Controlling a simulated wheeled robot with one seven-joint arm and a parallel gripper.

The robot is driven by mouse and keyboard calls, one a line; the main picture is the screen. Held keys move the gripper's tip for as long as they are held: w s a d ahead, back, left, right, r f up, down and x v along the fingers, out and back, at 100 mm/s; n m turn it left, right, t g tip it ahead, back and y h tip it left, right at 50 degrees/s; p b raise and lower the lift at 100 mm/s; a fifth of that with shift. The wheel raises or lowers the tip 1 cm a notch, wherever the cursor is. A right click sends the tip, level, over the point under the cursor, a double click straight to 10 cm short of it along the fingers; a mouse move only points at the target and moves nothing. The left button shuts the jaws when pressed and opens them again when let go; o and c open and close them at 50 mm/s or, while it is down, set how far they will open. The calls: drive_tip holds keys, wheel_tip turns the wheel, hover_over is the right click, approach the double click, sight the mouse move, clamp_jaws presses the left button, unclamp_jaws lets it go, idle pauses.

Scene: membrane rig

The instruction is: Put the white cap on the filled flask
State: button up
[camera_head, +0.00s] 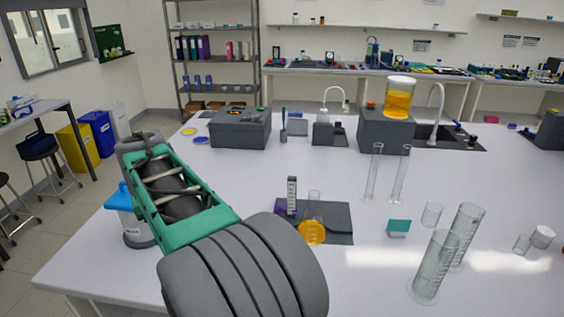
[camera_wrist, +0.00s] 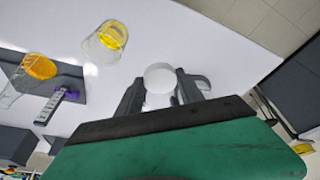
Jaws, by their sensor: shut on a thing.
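In the wrist view, my gripper (camera_wrist: 160,92) is shut on the white cap (camera_wrist: 158,77), a round white disc between the dark fingertips, held over the table. A clear flask (camera_head: 312,232) with orange liquid in its base stands upright on a dark pad in the head view, its narrow neck open. It also shows in the wrist view (camera_wrist: 40,67), left of the cap and apart from it. A wider glass vessel (camera_wrist: 105,40) with yellow liquid stands between them in the wrist view. My arm hides the gripper and cap in the head view.
A small upright display (camera_head: 292,193) stands beside the flask on the dark pad (camera_head: 338,218). Tall glass cylinders (camera_head: 434,268) and a teal-topped block (camera_head: 398,227) stand to the right. A blue-topped bottle (camera_head: 127,222) is left, by my arm.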

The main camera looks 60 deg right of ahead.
drive_tip(key=s+d+r+m+g+h+p, duration=0.1)
drive_tip(key=s+d+r+m, duration=0.2)
drive_tip(key=d, duration=0.9)
drive_tip(key=s+d+m+g+p, duration=0.1)
drive_tip(key=s+d+m, duration=0.3)
drive_tip(key=d, duration=0.7)
drive_tip(key=s+d+m+g, duration=0.1)
drive_tip(key=s+d+m, duration=0.4)
drive_tip(key=s+d, duration=0.9)
drive_tip(key=f+b, duration=0.2)
drive_tip(key=w+f+b, duration=0.1)
drive_tip(key=f+b, duration=0.1)
drive_tip(key=b, duration=0.1)
drive_tip(key=shift+w+d+f, duration=0.2)
drive_tip(key=shift+f, duration=0.2)
drive_tip(key=shift+a, duration=0.2)
drive_tip(key=shift+f, duration=0.15)
drive_tip(key=shift+f+b, duration=0.3)
drive_tip(key=shift+f+b, duration=0.6)
drive_tip(key=shift+f, duration=0.1)
